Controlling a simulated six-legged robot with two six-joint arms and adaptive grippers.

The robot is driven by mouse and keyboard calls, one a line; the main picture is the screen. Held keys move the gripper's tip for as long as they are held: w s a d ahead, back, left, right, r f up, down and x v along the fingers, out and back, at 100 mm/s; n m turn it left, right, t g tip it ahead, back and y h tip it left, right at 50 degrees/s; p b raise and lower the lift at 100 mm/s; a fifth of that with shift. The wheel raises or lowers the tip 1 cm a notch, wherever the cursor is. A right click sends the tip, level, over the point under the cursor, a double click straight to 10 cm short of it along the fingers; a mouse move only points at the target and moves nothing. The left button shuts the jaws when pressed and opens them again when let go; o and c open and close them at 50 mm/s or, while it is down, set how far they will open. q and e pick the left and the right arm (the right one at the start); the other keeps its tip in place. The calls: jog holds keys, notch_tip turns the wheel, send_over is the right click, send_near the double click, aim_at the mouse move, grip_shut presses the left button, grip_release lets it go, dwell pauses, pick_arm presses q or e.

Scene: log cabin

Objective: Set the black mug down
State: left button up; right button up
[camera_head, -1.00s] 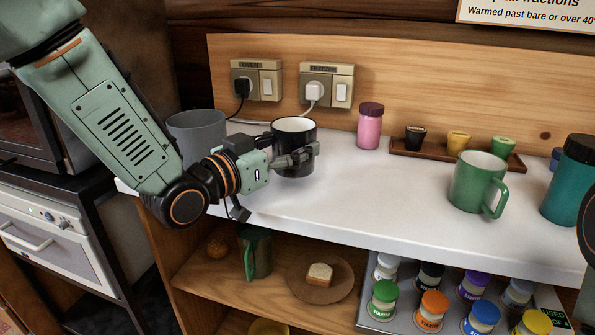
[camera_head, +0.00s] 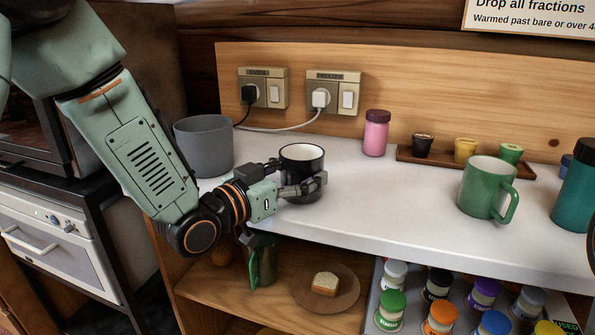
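The black mug (camera_head: 301,158) is upright at the white counter (camera_head: 372,205), right of the grey bin. Its white inside shows at the top. My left gripper (camera_head: 304,181) is at the mug's near side, with its fingers around the lower body; it looks shut on the mug. My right gripper is not in view.
A grey bin (camera_head: 204,143) stands left of the mug. A pink jar (camera_head: 376,135), a tray of small cups (camera_head: 533,174), a green mug (camera_head: 480,188) and a teal bottle (camera_head: 577,193) stand to the right. The counter between the black and green mugs is clear.

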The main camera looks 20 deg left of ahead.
pick_arm(q)
jog(key=shift+o, duration=0.9)
jog(key=shift+s+r, duration=0.1)
jog(key=shift+s, duration=0.05)
